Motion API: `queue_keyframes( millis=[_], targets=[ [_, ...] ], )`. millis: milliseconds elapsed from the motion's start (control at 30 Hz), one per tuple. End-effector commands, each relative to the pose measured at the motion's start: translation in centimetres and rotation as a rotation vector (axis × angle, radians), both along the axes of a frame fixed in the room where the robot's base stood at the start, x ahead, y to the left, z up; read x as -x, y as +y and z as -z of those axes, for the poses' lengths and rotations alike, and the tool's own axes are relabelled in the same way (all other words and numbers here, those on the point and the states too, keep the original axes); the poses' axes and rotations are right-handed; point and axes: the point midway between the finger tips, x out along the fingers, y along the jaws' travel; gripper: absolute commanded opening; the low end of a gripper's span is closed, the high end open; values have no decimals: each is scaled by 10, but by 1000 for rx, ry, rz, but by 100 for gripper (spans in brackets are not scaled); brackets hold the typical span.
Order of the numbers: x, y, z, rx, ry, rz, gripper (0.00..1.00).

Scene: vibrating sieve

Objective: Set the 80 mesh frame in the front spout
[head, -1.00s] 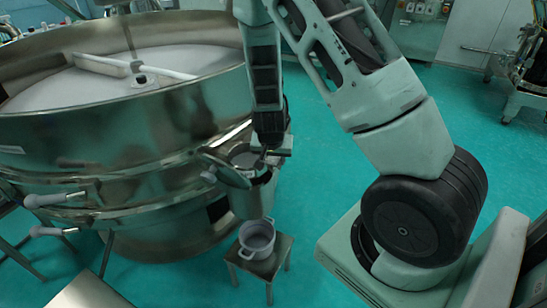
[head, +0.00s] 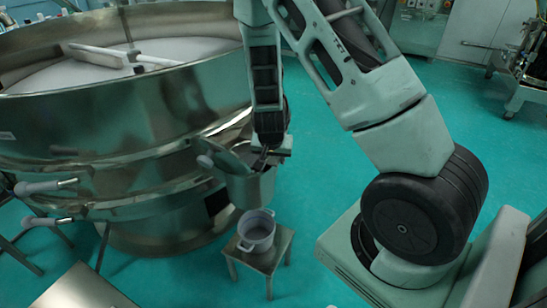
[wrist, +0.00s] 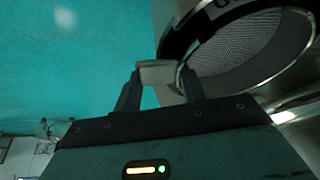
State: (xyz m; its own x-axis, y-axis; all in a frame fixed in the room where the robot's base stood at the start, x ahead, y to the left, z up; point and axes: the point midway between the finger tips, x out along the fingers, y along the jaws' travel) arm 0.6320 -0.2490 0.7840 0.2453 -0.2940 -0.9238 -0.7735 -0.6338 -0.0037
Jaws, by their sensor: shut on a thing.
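My gripper (head: 270,152) is shut on the grey tab (wrist: 158,73) of the round mesh frame, beside the big metal sieve (head: 150,110). In the wrist view the frame has a dark rim (wrist: 178,42) with a cut-off label and grey woven mesh (wrist: 245,45). It is at the mouth of the front spout (head: 243,190), whose shiny metal wall (wrist: 303,92) shows close by. I cannot tell whether the frame is seated or just above. In the head view my gripper and the lid hide most of it.
The spout's lid (head: 229,163) stands open to the left. A grey pot (head: 257,230) stands on a small stool (head: 280,246) below the spout. Clamp handles (head: 38,187) stick out from the sieve at left. The green floor to the right of the stool is clear.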

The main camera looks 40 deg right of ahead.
Motion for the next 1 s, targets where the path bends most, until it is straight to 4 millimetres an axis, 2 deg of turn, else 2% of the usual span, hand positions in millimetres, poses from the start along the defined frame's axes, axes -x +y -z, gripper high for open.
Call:
queue_keyframes(
  millis=[833,867,900,933,1000],
  targets=[
    [0,0,10,0,0,0,14],
    [0,0,9,0,0,1,43],
    [0,0,9,0,0,1,55],
    [0,0,9,0,0,1,63],
    [0,0,9,0,0,1,66]
  ],
)
